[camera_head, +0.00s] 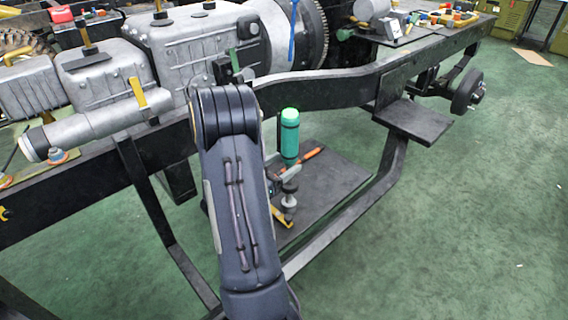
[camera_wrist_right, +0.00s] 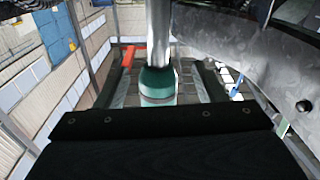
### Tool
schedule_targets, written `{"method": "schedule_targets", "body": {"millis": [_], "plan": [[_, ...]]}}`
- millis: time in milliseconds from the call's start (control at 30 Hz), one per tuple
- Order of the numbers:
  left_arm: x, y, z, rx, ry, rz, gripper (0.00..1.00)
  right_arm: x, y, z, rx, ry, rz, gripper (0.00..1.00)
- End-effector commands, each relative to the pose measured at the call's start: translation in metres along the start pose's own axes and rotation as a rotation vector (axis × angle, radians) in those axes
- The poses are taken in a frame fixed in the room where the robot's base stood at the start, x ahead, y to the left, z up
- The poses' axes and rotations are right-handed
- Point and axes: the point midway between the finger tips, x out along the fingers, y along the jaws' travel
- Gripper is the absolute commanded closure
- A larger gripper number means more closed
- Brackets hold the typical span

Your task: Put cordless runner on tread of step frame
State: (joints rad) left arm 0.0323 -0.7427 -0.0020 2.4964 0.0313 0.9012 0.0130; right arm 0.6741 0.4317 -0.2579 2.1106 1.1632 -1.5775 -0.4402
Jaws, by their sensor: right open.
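The cordless runner (camera_head: 289,140) looks like an upright green cylinder with a dark band near its top, above the lower board beside the chassis frame. In the right wrist view its green body (camera_wrist_right: 157,86) and a grey shaft show in the middle. My right gripper (camera_head: 278,182) is at the tool's lower part, partly hidden by my arm. Its two dark fingers (camera_wrist_right: 165,78) are open, one on each side of the tool; I cannot tell whether they touch it. A flat dark plate (camera_head: 415,120) on the frame's side looks like the tread. My left gripper is not in view.
The dark chassis rail (camera_head: 330,90) runs above and behind the tool. An orange-handled tool (camera_head: 303,158) lies on the lower dark board (camera_head: 335,185). A grey gearbox (camera_head: 205,45) sits on the left. A wheel hub (camera_head: 468,92) is at the right.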

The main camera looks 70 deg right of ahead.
Motion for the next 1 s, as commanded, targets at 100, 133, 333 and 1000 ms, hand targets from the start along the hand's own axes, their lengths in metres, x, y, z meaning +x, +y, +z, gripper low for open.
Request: {"method": "schedule_targets", "body": {"millis": [100, 133, 333, 1000], "plan": [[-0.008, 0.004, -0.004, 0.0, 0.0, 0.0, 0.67, -0.023, -0.001, -0.002, -0.005, -0.002, -0.007, 0.37], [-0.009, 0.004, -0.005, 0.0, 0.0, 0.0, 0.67, -0.03, -0.002, -0.002, -0.004, -0.003, -0.009, 0.37], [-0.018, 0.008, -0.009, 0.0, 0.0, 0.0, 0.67, -0.074, -0.001, -0.002, -0.004, -0.001, -0.008, 0.37], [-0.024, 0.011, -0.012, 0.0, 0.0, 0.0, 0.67, -0.119, -0.029, 0.002, 0.111, -0.163, -0.154, 0.37]]}}
